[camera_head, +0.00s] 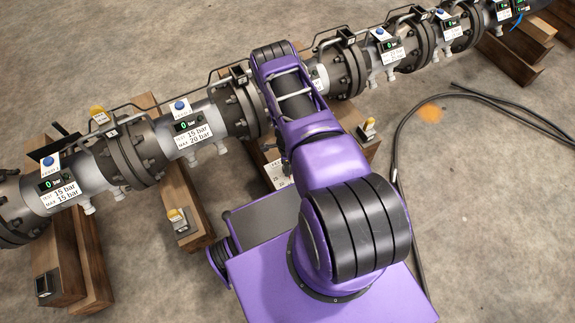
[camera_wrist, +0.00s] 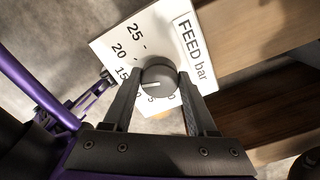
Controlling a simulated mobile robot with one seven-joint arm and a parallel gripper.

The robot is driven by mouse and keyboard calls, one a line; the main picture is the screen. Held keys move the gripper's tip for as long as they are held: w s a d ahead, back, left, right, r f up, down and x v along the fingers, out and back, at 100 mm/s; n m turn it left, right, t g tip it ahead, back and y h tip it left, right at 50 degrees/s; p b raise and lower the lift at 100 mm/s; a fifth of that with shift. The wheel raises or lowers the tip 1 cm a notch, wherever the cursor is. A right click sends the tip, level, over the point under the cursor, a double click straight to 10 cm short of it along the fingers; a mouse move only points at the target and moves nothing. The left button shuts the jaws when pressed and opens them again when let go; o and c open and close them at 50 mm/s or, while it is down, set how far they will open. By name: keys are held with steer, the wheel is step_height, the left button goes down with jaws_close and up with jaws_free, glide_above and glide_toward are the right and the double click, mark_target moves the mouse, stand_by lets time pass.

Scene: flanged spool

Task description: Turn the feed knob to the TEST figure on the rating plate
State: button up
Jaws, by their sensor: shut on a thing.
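The feed knob (camera_wrist: 160,72) is a grey round knob with a white pointer line, in the middle of the wrist view. It sits on a white dial plate (camera_wrist: 118,40) marked FEED bar, with 25, 20 and 15 readable and smaller figures partly covered by the fingers. The pointer faces left, slightly below the 15; the exact value is unclear. My gripper (camera_wrist: 160,78) has a finger on each side of the knob and is shut on it. In the head view my arm covers most of the dial plate (camera_head: 277,174). A rating plate (camera_head: 194,136) seems to read TEST 15 bar, MAX 20 bar.
A flanged pipe (camera_head: 90,178) with several gauges runs across the back on wooden blocks (camera_head: 165,205). Another rating plate (camera_head: 62,194) at left shows 15 bar twice. The nearby displays show 0. A black hose (camera_head: 395,150) lies on the floor at right.

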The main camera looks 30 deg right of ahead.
steer(key=o, duration=1.4)
steer(key=shift+c, duration=0.2)
step_height(320, 180, up, 17)
steer(key=p, duration=0.3)
steer(key=shift+r, duration=0.2)
